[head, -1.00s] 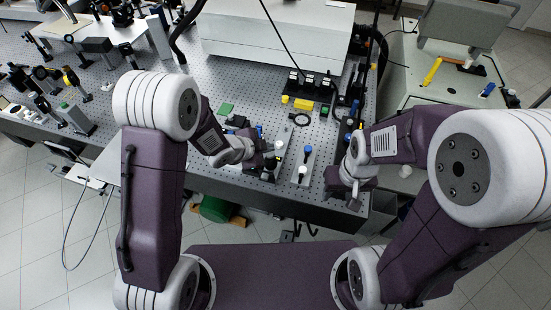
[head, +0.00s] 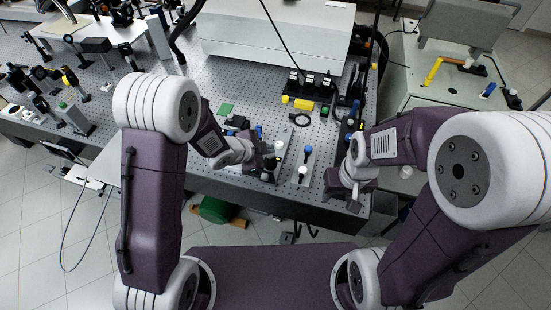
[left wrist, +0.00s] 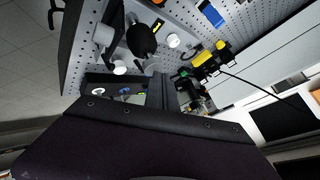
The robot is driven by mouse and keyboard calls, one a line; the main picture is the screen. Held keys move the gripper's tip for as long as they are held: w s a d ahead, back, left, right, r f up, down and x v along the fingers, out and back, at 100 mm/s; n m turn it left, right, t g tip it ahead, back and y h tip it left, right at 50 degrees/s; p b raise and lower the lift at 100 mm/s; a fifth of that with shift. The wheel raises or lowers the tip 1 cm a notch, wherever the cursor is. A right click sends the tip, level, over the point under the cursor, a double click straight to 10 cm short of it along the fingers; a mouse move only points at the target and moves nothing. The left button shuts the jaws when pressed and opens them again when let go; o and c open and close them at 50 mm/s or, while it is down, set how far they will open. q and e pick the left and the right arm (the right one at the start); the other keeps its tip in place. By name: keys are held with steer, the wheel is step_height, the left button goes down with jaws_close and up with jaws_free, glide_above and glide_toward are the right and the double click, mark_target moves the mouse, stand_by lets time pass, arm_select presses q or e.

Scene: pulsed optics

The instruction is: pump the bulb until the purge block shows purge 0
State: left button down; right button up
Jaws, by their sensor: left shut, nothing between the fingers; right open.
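A dark rounded body, which looks like the bulb, shows in the left wrist view (left wrist: 141,40), beside a small yellow mark. My left gripper (left wrist: 157,75) is shut and empty; its fingertips point toward that body, and I cannot tell whether they touch it. In the head view my left gripper (head: 269,161) is at the bench's front edge, among small black and white parts that partly hide it. My right gripper (head: 352,192) is open and empty at the bench's front right corner. I cannot make out the purge block or any reading on it.
White knobs (left wrist: 173,40) stand close to my left fingers. A plate with a blue-topped post (head: 308,150) lies just right of my left gripper. A black unit with yellow parts (head: 304,103) stands behind. Perforated bench top (head: 225,85) is bare further back.

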arm_select(q)
steer(key=shift+f+b, duration=0.75)
steer(key=shift+f, duration=0.1)
stand_by(0.6)
stand_by(0.3)
steer(key=shift+r+p, duration=1.4)
steer(key=shift+r, duration=0.25)
steer(key=shift+r, duration=0.1)
step_height(320, 180, up, 6)
steer(key=p, duration=0.5)
